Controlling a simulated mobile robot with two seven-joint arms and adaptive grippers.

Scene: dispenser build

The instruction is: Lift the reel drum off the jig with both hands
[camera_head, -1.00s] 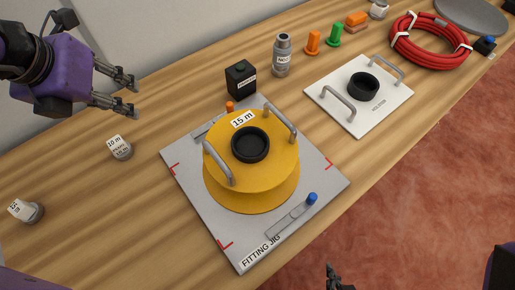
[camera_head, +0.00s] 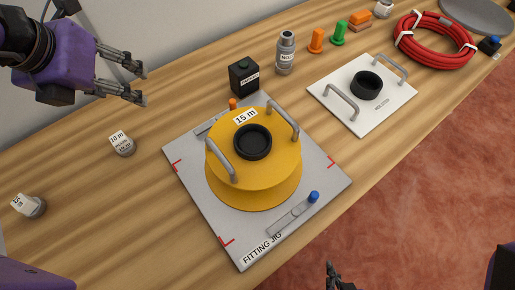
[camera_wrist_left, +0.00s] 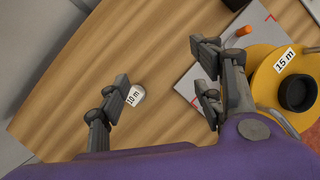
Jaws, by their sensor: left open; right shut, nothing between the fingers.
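The yellow reel drum (camera_head: 258,188) sits on the grey fitting jig (camera_head: 322,178), with two grey handles, a black hub and a "15 m" label on top. In the left wrist view the drum (camera_wrist_left: 268,80) shows at the right, partly cut off by the edge. My left gripper (camera_head: 142,84) is open and empty above the table, up and left of the drum and apart from it. Its two fingers also show in the left wrist view (camera_wrist_left: 165,85). My right gripper (camera_head: 333,272) shows only in part at the bottom edge, shut and empty, below the jig.
A blue-knobbed lever (camera_head: 295,213) lies on the jig's front side. A "10 m" knob (camera_head: 122,144) and another knob (camera_head: 30,206) stand left. A black box (camera_head: 243,76) and bottle (camera_head: 285,53) stand behind. A white handled plate (camera_head: 385,112) and red hose coil (camera_head: 433,40) lie right.

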